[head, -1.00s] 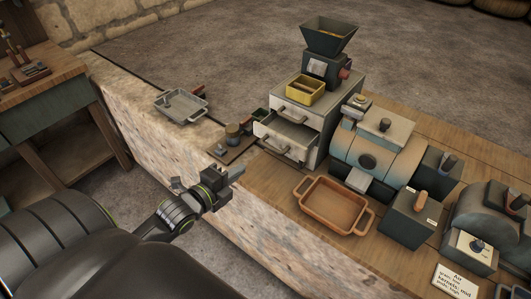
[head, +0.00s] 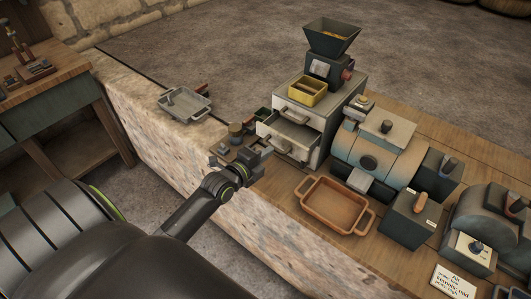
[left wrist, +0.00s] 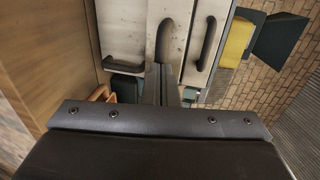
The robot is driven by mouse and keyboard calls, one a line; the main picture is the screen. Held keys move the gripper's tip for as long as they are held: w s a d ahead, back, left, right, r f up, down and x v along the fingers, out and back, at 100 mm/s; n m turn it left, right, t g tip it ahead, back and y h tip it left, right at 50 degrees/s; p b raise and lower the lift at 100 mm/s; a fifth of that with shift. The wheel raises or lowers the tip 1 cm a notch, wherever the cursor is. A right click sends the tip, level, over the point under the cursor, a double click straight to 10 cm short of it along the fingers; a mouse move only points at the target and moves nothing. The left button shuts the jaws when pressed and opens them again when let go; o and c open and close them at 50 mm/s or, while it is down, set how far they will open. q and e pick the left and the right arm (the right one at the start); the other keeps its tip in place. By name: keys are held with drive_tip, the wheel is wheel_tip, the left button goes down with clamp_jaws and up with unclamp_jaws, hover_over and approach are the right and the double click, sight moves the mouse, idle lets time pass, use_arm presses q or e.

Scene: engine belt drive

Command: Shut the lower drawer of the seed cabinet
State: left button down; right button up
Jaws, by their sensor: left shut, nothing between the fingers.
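The seed cabinet (head: 318,148) is a pale box on the bench. Its upper drawer (head: 297,116) looks shut. Its lower drawer (head: 292,135) stands out, with its dark inside showing. My left gripper (head: 266,155) is shut and empty, its tips close in front of the lower drawer's front. In the left wrist view the shut fingers (left wrist: 165,88) point at the lower drawer's front, by its dark handle (left wrist: 164,40). The upper drawer's handle (left wrist: 205,45) is to the right there. I cannot tell whether the fingertips touch the drawer. My right gripper is not in view.
A yellow tray (head: 306,92) and a dark hopper (head: 331,35) stand on the cabinet. An orange two-handled tray (head: 334,206) lies right of my gripper. A grey tray (head: 185,103) sits on the stone ledge. A pale machine (head: 380,150) stands right of the cabinet.

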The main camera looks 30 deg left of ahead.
sight(280, 138)
use_arm(q)
drive_tip(key=b+x, duration=0.1)
drive_tip(key=x, duration=0.1)
drive_tip(key=b+x, duration=0.2)
drive_tip(key=x, duration=0.1)
drive_tip(key=r+b+x, duration=0.1)
drive_tip(key=x, duration=0.2)
drive_tip(key=shift+w, duration=0.2)
drive_tip(key=shift+w+r+b, duration=0.15)
drive_tip(key=shift+w+b, duration=0.15)
drive_tip(key=shift+b, duration=0.1)
drive_tip(key=shift+r, duration=0.35)
drive_tip(key=shift+r, duration=0.1)
